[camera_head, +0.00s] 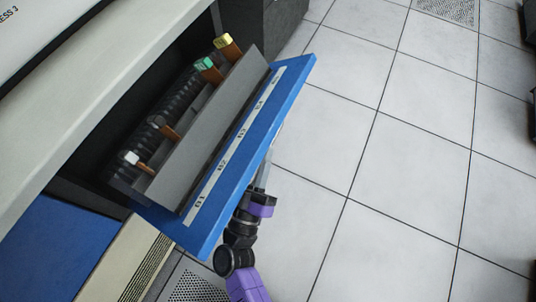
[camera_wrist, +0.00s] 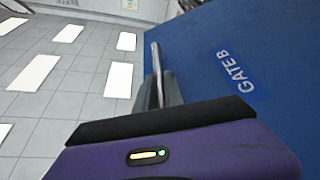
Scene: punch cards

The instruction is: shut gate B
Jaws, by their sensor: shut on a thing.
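Gate B (camera_head: 262,118) is a blue panel swung out from the cabinet, standing open and tilted in the head view. My gripper (camera_head: 263,176) is at the gate's outer side. In the wrist view my gripper (camera_wrist: 160,90) has its fingers closed on a thin metal handle (camera_wrist: 156,55) beside the blue face. The head view hides most of this grip behind the panel.
The cream cabinet (camera_head: 100,75) stands on the left, with a dark opening behind the gate. A blue lower panel (camera_head: 65,245) is at the bottom left. A dark box (camera_head: 275,22) stands beyond the cabinet.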

